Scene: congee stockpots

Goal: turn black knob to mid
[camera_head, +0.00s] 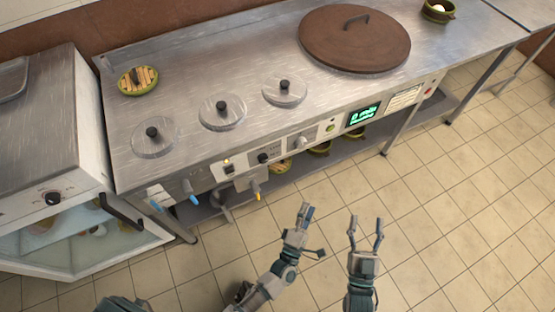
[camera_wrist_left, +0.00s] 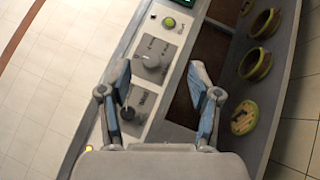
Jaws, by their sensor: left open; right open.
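The black knob (camera_head: 263,157) sits on the front control panel of the steel counter. It also shows in the left wrist view (camera_wrist_left: 128,113), beside the left finger and partly behind it. A grey knob (camera_head: 302,142) is to its right on the same panel. My left gripper (camera_head: 305,211) is open and empty, in front of and below the panel in the head view. In the left wrist view its two fingers (camera_wrist_left: 162,68) are spread wide, apart from each other. My right gripper (camera_head: 366,220) is open and empty over the tiled floor, to the right of the left one.
Three round lids with black handles (camera_head: 222,110) and a large brown lid (camera_head: 354,40) cover the counter top. A green display (camera_head: 363,115) is right of the knobs. A glass-fronted cabinet (camera_head: 85,250) stands at left.

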